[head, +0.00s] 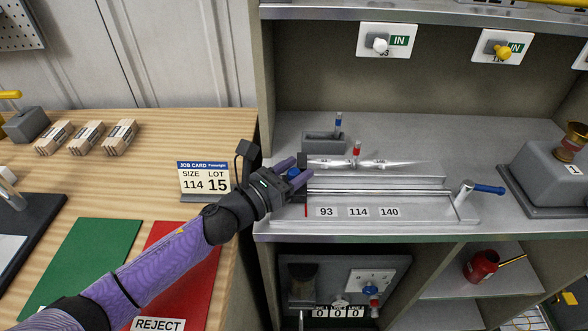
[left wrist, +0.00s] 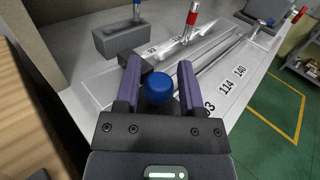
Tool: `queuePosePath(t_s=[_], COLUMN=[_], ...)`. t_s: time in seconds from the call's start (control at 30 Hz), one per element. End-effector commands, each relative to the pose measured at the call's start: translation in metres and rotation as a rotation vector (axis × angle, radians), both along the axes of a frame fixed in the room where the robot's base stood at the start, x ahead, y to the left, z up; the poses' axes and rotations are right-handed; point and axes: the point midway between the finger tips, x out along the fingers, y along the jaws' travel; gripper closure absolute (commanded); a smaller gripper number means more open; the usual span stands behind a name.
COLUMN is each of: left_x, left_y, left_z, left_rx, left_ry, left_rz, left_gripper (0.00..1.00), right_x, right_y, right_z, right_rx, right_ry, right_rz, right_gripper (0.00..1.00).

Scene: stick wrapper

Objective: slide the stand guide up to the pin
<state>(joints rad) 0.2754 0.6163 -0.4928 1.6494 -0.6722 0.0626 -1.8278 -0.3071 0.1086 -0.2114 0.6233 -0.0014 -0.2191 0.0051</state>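The blue ball knob (head: 293,173), which looks like the stand guide's knob, is at the left end of the rail (head: 380,190). A thin red marker (head: 306,208) is just left of the 93 label. My left gripper (head: 291,171) is over the knob, fingers apart. In the left wrist view, the knob (left wrist: 158,88) lies between the fingers, with a gap on the right; contact on the left is unclear. The guide's body is mostly hidden by my gripper. A red-topped pin (head: 357,148) stands behind the rail. My right gripper is not in view.
Labels 93, 114 and 140 (head: 358,212) line the front. A blue-handled lever (head: 488,189) is at the rail's right end. A grey block (head: 324,143) with a blue-topped pin (head: 338,122) stands behind. The job card (head: 204,178) reads size 114, lot 15.

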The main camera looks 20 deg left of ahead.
Motion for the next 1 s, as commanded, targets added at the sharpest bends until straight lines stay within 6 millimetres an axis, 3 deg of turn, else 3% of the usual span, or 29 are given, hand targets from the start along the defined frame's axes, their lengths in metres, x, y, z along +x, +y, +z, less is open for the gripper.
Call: queuePosePath(t_s=[0.03,0.2,0.23,1.0], left_x=[-0.0001,-0.0002,-0.0001,-0.0001], left_y=[0.0000,0.0001,0.0002,0.0002], left_z=[0.0000,0.0000,0.0000,0.0001], left_rx=[0.000,0.000,0.000,0.000], left_ry=[0.000,0.000,0.000,0.000], left_rz=[0.000,0.000,0.000,0.000], left_gripper=[0.62,0.98,1.00,1.00], right_x=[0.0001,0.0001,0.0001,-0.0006], right_y=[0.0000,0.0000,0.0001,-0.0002], right_z=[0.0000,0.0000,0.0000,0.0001], right_rx=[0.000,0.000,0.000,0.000], right_ry=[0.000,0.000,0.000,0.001], right_rz=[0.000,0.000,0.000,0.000], right_gripper=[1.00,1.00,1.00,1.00])
